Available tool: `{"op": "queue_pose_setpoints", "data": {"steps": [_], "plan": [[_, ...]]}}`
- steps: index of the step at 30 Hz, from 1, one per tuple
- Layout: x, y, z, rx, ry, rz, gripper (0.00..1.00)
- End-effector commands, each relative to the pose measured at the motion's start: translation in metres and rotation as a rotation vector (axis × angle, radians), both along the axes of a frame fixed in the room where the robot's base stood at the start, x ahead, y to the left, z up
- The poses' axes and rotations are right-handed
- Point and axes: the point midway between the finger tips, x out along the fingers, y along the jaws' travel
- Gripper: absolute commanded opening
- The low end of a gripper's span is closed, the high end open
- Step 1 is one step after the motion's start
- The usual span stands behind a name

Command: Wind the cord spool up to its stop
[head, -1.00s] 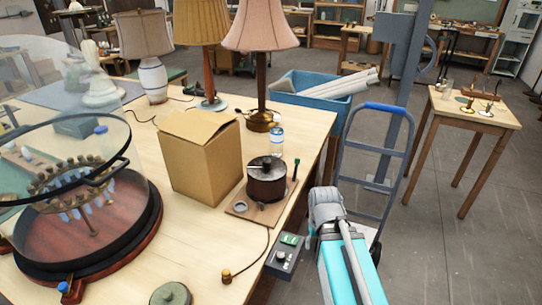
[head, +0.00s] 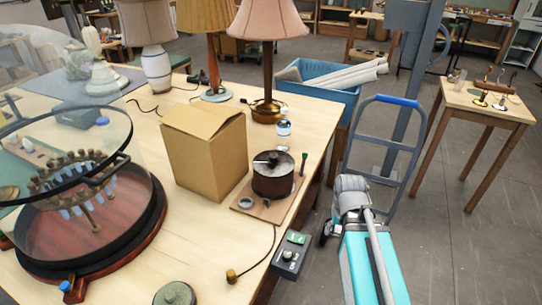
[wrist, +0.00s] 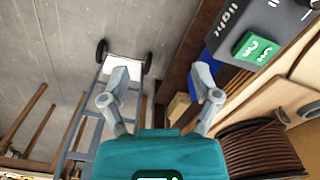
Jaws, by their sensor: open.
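The cord spool (head: 272,179) is a dark brown wound drum with a grey top and a small black knob. It stands upright on a thin board (head: 243,201) near the right edge of the workbench. In the wrist view, the ribbed side of the spool (wrist: 258,150) shows at lower right, partly cut off. My gripper (wrist: 161,85) is open and empty, its two grey fingers wide apart. The spool is to the right of the fingers and not between them.
A control box (head: 288,256) with a green button lies at the bench edge; its cord runs across the bench. A cardboard box (head: 204,158) stands left of the spool. A green-handled tool (head: 303,163) stands behind it. A hand truck (head: 384,150) stands on the floor close to my arm.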

Motion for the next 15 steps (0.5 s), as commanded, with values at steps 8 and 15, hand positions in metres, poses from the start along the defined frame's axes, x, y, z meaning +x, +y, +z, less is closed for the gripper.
{"op": "queue_pose_setpoints", "data": {"steps": [8,15], "plan": [[0.049,0.015,0.043,0.000,0.000,0.098,0.81],[0.107,0.054,0.091,0.000,0.000,0.233,0.81]]}}
